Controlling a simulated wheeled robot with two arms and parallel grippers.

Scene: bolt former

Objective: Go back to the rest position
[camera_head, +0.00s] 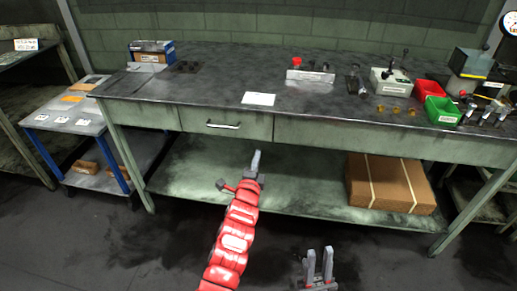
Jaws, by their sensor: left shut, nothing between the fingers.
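My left gripper (255,160) is at the end of my red arm, which rises from the bottom of the head view. Its fingers are together and hold nothing. It shows in front of the workbench's lower shelf, below the drawer. My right gripper (319,262) is at the bottom, right of centre, over the dark floor. Its two grey fingers point up with a gap between them, and nothing is in it.
A dark-topped workbench (225,85) spans the view. On it are a white card (258,99), a red bin (428,89), a green bin (442,110) and small devices. A cardboard box (390,184) lies on the lower shelf. A side table (85,112) stands left.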

